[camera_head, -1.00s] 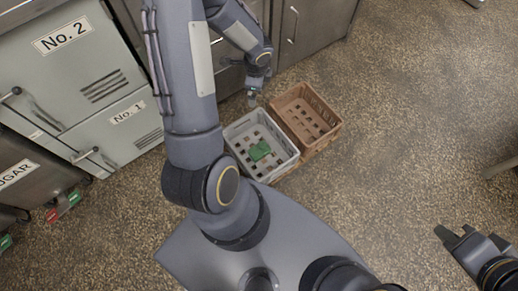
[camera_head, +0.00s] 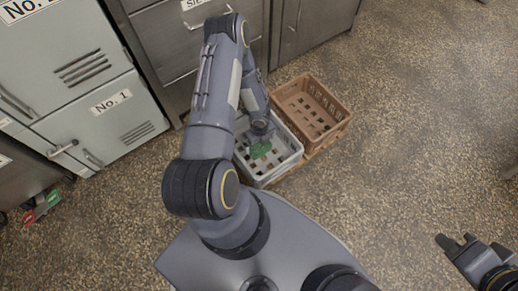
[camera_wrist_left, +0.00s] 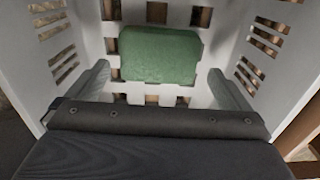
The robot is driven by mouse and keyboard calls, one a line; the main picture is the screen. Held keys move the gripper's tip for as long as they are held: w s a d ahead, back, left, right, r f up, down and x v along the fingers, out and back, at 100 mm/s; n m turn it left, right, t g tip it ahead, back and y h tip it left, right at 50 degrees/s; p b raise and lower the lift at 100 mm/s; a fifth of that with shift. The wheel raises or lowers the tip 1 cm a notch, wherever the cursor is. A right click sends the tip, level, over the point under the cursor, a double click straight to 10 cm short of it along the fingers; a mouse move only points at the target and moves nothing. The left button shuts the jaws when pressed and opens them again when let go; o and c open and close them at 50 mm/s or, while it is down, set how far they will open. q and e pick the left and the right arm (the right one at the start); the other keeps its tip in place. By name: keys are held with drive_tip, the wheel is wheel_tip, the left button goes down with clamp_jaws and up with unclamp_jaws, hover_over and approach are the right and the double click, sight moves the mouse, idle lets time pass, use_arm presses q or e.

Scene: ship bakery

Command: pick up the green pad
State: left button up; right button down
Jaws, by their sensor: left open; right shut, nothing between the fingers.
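The green pad (camera_head: 260,150) lies on the slatted floor of the light grey crate (camera_head: 291,160). In the left wrist view the pad (camera_wrist_left: 160,55) is a rounded green block between the walls of the crate (camera_wrist_left: 75,50). My left gripper (camera_wrist_left: 160,85) is open, its two fingers spread on either side of the pad's near part, reaching down into the crate. I cannot tell whether the fingers touch the pad. In the head view the left gripper is mostly hidden by its own arm. My right gripper (camera_head: 455,243) is shut and empty at the lower right, over the floor.
A brown crate (camera_head: 338,118) stands directly beside the grey one, on its right. Metal cabinets and drawers (camera_head: 165,50) line the back and left, close to the grey crate. The speckled floor (camera_head: 420,120) to the right is open.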

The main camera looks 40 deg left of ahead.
sight(260, 147)
use_arm(q)
wheel_tip(260, 147, down, 4)
drive_tip(key=shift+r+b, duration=0.1)
drive_tip(key=shift+b, duration=0.65)
drive_tip(key=c, duration=0.8)
drive_tip(key=shift+r, duration=0.1)
wheel_tip(260, 147, up, 10)
drive_tip(key=p, duration=0.4)
drive_tip(key=shift+p, duration=0.4)
